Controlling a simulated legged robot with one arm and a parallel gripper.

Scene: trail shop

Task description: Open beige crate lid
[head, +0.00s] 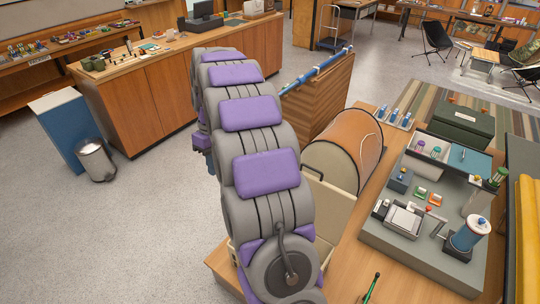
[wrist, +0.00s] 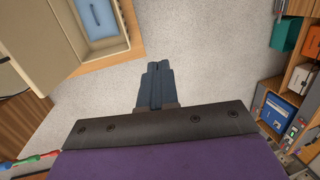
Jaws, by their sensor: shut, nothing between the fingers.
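A beige crate (head: 333,203) stands on the wooden counter in the head view, largely hidden behind my arm. In the wrist view, a beige box with broad panels (wrist: 38,42) is at the upper left, and a pale blue object (wrist: 97,18) shows inside its rim. This looks like the same crate with its inside exposed, but I cannot tell the lid's exact angle. My gripper (wrist: 156,68) has its dark fingers together and empty. It is over the grey floor, apart from the crate and to its right in the wrist view. The head view does not show the fingers.
An orange-brown rounded chest (head: 343,150) stands behind the crate. A grey tray of small devices (head: 400,246) is to the right, and a green pen (head: 371,288) is near the front. A bin (head: 97,160) stands left. Open floor (head: 140,235) lies left of my arm.

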